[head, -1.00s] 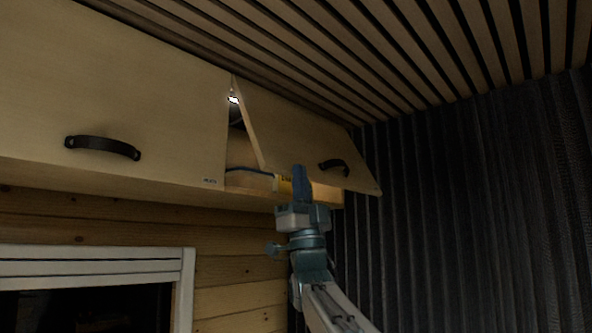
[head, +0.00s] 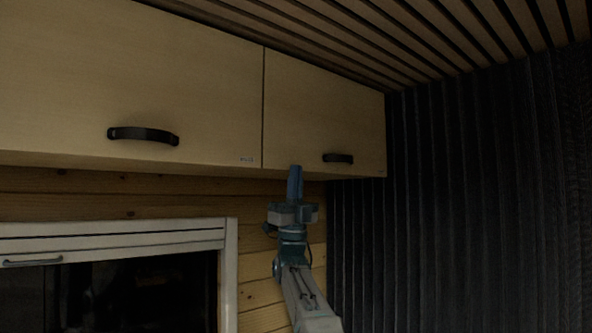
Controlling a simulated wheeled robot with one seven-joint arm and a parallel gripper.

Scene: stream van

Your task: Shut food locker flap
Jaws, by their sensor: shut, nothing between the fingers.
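The food locker flap (head: 325,115) is the right-hand pale wooden door of the overhead cabinet. It lies flush with the cabinet front, and only a thin dark seam parts it from the door on its left. Its dark handle (head: 338,158) sits near its lower edge. My gripper (head: 295,170) points upward just below the flap's lower edge, left of the handle. Its blue fingers are together and hold nothing. I cannot tell whether the fingertips touch the flap. The inside of the locker is hidden.
The larger left cabinet door (head: 120,80) is shut, with a dark handle (head: 143,135). A white-framed window (head: 228,270) is below left. A dark ribbed curtain or wall (head: 460,190) stands to the right. A slatted ceiling (head: 370,45) runs close above the doors.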

